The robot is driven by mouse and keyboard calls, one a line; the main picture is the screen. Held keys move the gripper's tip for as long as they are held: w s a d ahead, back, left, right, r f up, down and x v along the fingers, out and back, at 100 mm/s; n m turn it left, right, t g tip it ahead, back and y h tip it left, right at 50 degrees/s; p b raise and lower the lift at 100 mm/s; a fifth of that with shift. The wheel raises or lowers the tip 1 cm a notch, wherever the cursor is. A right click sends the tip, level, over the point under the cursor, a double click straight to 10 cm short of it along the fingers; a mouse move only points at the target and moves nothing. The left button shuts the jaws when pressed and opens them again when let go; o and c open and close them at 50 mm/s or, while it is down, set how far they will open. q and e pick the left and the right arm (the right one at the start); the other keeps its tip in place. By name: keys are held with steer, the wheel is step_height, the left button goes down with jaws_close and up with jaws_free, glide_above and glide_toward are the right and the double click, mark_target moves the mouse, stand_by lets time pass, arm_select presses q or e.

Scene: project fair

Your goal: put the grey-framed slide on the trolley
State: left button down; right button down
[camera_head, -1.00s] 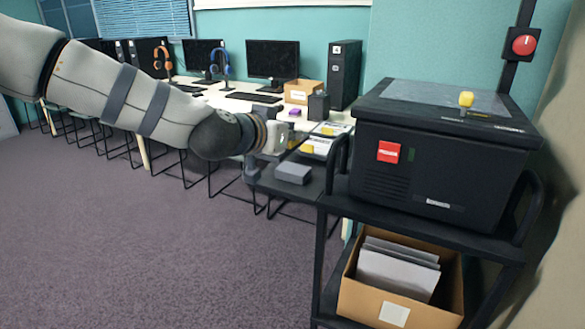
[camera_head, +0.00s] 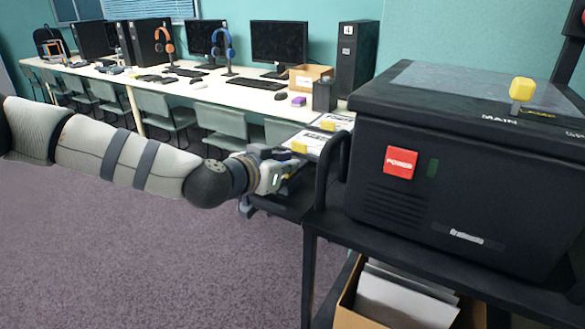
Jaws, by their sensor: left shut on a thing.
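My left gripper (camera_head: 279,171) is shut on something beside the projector. The gripper body and the low view hide what it holds, so I cannot tell whether it is the grey-framed slide. A white card with a yellow tab (camera_head: 307,143) shows just behind the gripper, and a similar card (camera_head: 333,122) lies farther back. The black trolley (camera_head: 312,240) stands at the right, with a dark side ledge (camera_head: 292,206) below the gripper. My right gripper is not in view.
A big black projector (camera_head: 450,185) with a red power label fills the trolley top. A cardboard box (camera_head: 352,307) of grey sheets sits on its lower shelf. A long white table (camera_head: 205,92) with monitors and headphones runs behind, with chairs (camera_head: 165,112) before it. Carpet at left is clear.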

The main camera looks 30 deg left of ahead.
arm_select(q)
steer(key=shift+s+r, duration=0.1)
steer(key=shift+s, duration=0.1)
steer(key=c, duration=1.7)
jaws_free()
steer(key=shift+w, duration=0.25)
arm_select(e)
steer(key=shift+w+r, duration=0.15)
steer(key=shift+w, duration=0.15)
arm_select(q)
steer(key=shift+s+r, duration=0.1)
steer(key=shift+s, duration=0.05)
